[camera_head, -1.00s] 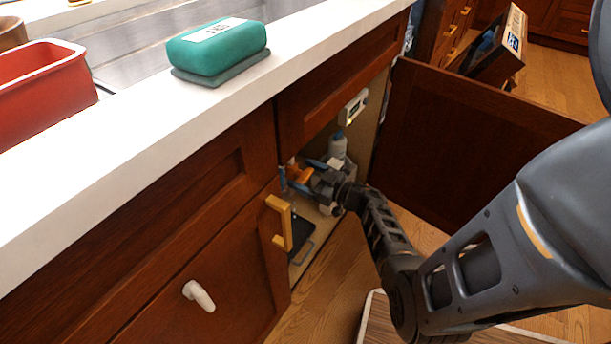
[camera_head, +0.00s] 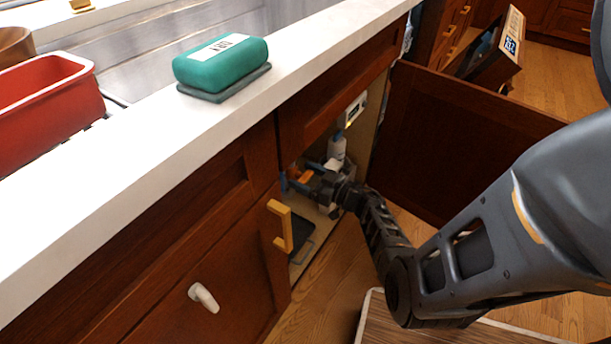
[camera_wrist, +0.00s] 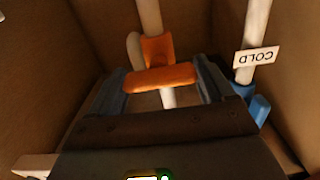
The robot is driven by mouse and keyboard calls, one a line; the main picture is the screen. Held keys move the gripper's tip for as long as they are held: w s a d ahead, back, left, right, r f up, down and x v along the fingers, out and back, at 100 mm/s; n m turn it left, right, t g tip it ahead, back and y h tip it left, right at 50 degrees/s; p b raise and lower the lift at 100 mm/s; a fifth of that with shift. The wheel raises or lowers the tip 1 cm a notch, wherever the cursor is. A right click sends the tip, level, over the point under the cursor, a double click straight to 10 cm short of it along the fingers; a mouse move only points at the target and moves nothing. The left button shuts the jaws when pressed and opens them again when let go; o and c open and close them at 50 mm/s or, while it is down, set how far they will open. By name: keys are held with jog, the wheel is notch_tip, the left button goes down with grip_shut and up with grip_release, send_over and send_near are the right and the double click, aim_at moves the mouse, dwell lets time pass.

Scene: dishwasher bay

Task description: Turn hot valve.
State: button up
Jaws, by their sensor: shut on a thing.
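The orange valve handle (camera_wrist: 160,78) sits on a white pipe (camera_wrist: 150,18) inside the open cabinet in the wrist view. I take it to be the hot valve, though I see no HOT label. My gripper (camera_wrist: 164,92) is shut on it, with one dark finger at each end of the handle. In the head view, my gripper (camera_head: 312,184) reaches into the cabinet under the counter, and a bit of the orange handle (camera_head: 302,175) shows beside it. A blue valve (camera_wrist: 258,108) is on the right-hand pipe, below an upside-down COLD label (camera_wrist: 256,57).
The cabinet door (camera_head: 455,140) stands open to the right of my arm. A teal sponge (camera_head: 222,64) lies on the counter (camera_head: 130,145).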

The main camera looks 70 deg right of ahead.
jog(key=o, duration=0.9)
jog(key=shift+s, duration=0.1)
jog(key=p+v, duration=0.1)
jog(key=v, duration=0.6)
jog(key=shift+s+a, duration=0.1)
jog(key=shift+s, duration=0.2)
jog(key=shift+s, duration=0.1)
